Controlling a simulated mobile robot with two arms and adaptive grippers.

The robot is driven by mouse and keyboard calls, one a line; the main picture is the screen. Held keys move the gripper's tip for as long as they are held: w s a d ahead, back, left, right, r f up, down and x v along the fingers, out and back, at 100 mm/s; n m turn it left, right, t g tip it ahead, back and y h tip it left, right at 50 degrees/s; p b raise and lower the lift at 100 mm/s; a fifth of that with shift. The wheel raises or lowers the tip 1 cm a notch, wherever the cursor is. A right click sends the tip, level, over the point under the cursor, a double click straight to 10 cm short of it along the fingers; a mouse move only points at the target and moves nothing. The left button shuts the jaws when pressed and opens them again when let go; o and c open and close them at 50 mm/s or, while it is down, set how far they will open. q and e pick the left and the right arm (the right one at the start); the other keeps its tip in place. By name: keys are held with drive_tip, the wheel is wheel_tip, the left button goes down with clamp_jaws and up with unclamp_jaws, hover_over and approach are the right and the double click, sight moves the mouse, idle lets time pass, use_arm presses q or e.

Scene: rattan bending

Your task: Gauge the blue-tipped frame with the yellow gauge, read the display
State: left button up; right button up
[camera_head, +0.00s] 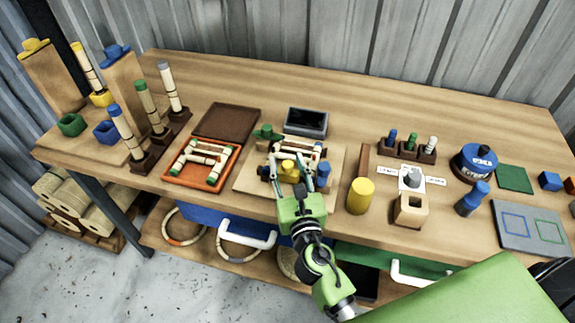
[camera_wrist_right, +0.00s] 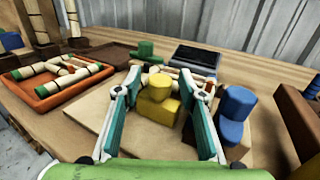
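My right gripper (camera_head: 293,172) is open above the wooden board (camera_head: 246,182). In the right wrist view its two fingers (camera_wrist_right: 160,122) stand on either side of the stepped yellow gauge (camera_wrist_right: 158,103), with visible gaps; whether either touches it is unclear. The yellow gauge also shows between the fingers in the head view (camera_head: 288,167). A pale rattan frame (camera_head: 302,147) lies behind it on the board, partly hidden by the gripper; its tip colours are hard to make out. The display (camera_head: 306,120) behind the board has a dark screen with no readable figure. My left gripper is not in view.
A blue gauge (camera_wrist_right: 234,118) stands right of the yellow one, a green gauge (camera_head: 267,133) at the back left. An orange tray (camera_head: 170,172) holds a green-tipped frame (camera_head: 201,160). A yellow cylinder (camera_head: 360,196) stands right of the board. The back of the table is clear.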

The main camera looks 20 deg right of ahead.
drive_tip(key=shift+s+a, duration=0.1)
drive_tip(key=shift+s, duration=0.25)
drive_tip(key=s, duration=0.3)
drive_tip(key=s+a, duration=0.1)
drive_tip(key=s, duration=0.7)
drive_tip(key=shift+s+a, duration=0.1)
drive_tip(key=shift+a, duration=0.05)
drive_tip(key=shift+a, duration=0.1)
